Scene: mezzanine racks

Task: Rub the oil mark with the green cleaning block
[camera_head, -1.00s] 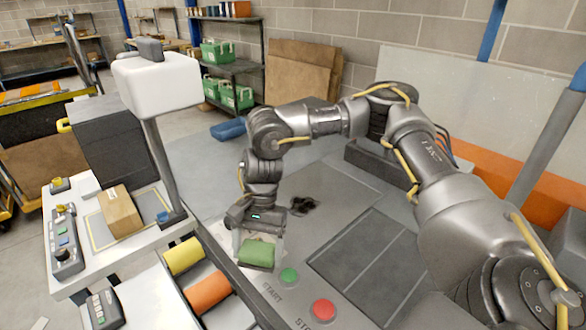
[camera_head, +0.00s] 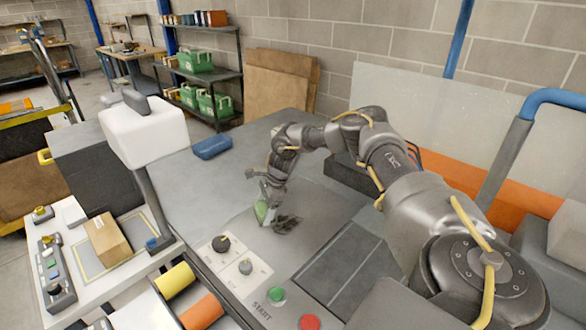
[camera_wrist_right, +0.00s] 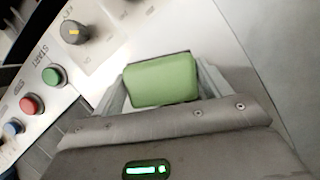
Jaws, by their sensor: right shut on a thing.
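The green cleaning block (camera_head: 262,211) is held in my right gripper (camera_head: 268,203), at the left edge of the oil mark. In the right wrist view the block (camera_wrist_right: 162,81) sits between the two fingers of the gripper (camera_wrist_right: 163,88). The oil mark (camera_head: 287,224) is a dark, irregular smear on the grey machine top (camera_head: 325,205). I cannot tell whether the block touches the surface. The oil mark does not show in the right wrist view. My left gripper is not in view.
A knob panel (camera_head: 232,262) and the green (camera_head: 277,295) and red (camera_head: 309,322) buttons lie in front of the mark. A blue item (camera_head: 212,147) lies at the back left. A white box on a post (camera_head: 145,130) stands at left. An orange strip (camera_head: 480,188) runs along the right.

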